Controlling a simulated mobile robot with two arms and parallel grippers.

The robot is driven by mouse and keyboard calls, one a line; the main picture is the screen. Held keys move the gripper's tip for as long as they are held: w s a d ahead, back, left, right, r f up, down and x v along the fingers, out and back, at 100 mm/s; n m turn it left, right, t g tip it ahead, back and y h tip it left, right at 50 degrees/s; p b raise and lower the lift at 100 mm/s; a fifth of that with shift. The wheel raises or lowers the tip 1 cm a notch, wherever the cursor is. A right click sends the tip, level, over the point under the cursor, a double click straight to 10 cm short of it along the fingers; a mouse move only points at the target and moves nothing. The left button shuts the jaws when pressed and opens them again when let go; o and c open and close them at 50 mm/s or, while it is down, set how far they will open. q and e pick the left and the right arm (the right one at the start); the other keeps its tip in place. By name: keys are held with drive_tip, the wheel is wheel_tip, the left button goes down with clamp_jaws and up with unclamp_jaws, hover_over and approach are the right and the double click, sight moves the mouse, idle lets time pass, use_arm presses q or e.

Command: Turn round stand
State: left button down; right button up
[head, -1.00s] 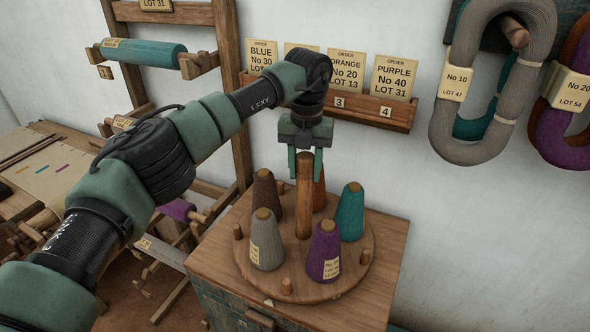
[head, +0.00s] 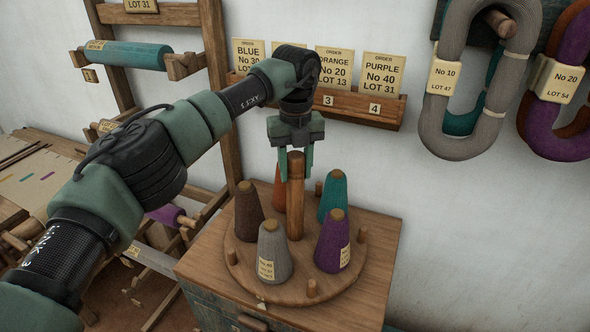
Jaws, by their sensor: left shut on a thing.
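The round stand (head: 292,289) is a wooden disc on top of a cabinet, with an upright wooden post (head: 296,205) at its centre. Cones of yarn stand on it: grey (head: 273,254) at the front, purple (head: 333,242) at the right, teal (head: 332,196) at the back right, brown (head: 248,212) at the left. An orange cone (head: 279,190) is partly hidden behind the post. My left gripper (head: 296,165) points down from above and is shut on the top of the post. My right gripper is not in view.
The cabinet top (head: 372,272) has bare wood around the stand. Behind, a wall rack (head: 335,104) holds order cards. Grey (head: 434,120) and purple (head: 548,128) yarn hanks hang at the right. A wooden frame with a teal roll (head: 125,55) stands at the left.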

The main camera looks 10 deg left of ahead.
use_arm(q)
drive_tip(key=shift+r, duration=0.1)
idle(0.5)
drive_tip(key=c, duration=0.9)
unclamp_jaws()
drive_tip(key=shift+w+r+b, duration=0.1)
drive_tip(key=shift+r+b, duration=0.2)
drive_tip(key=shift+r, duration=0.1)
wheel_tip(320, 180, up, 7)
drive_tip(key=shift+f+b, duration=0.1)
drive_tip(key=shift+b, duration=0.45)
